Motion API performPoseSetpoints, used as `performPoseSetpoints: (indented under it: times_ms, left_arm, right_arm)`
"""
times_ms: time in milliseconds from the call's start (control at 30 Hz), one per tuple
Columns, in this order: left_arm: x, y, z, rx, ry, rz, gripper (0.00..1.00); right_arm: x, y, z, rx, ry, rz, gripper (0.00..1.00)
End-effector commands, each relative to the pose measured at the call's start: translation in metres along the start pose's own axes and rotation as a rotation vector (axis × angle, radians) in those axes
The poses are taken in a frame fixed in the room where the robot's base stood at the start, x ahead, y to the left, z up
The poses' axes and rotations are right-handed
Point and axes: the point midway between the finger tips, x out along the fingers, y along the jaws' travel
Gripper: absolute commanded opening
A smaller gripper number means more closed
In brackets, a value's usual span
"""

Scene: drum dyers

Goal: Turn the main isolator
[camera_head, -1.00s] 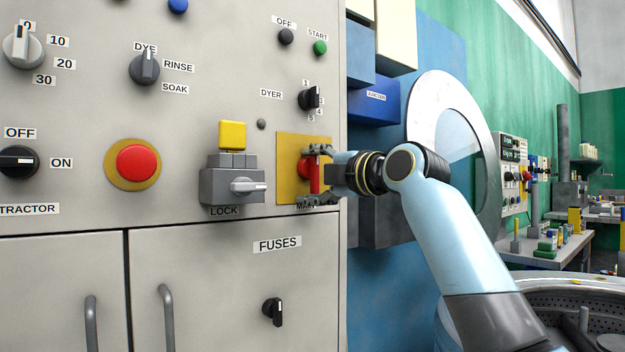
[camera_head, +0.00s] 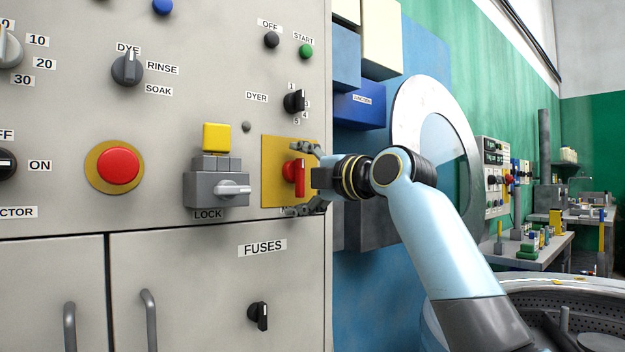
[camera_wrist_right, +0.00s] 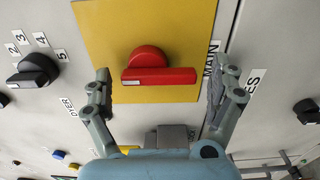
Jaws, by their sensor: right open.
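The main isolator is a red handle (camera_head: 299,176) on a yellow plate (camera_head: 271,190), at the right edge of the grey panel. The handle stands upright in the head view. In the right wrist view the red handle (camera_wrist_right: 158,77) lies level across the yellow plate (camera_wrist_right: 110,25). My right gripper (camera_head: 294,179) is open, with one finger above the handle and one below. In the right wrist view the open gripper (camera_wrist_right: 160,90) has its fingers on either side of the handle, with gaps to both ends. My left gripper is not in view.
A grey lock block (camera_head: 215,191) with a yellow top sits left of the isolator. Beyond it is a red button (camera_head: 118,167). The black dyer knob (camera_head: 294,102) is above the isolator and the fuses knob (camera_head: 259,316) below. A blue box (camera_head: 360,110) stands behind the panel's edge.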

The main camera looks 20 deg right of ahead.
Motion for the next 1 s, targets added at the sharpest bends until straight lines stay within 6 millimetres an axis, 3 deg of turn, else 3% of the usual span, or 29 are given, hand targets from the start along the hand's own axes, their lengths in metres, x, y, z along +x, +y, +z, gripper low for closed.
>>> performPoseSetpoints:
  times_ms: [500, 700, 1000]
  left_arm:
    - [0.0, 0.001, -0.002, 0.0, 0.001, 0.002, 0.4]
    - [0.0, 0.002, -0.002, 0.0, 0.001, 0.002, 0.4]
    - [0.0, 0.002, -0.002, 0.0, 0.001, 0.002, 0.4]
  right_arm:
    - [-0.1, -0.002, 0.001, -0.005, -0.002, -0.003, 0.92]
    - [-0.114, -0.001, 0.0, -0.001, 0.001, -0.002, 0.92]
    - [-0.114, -0.001, 0.0, 0.0, 0.001, -0.001, 0.92]
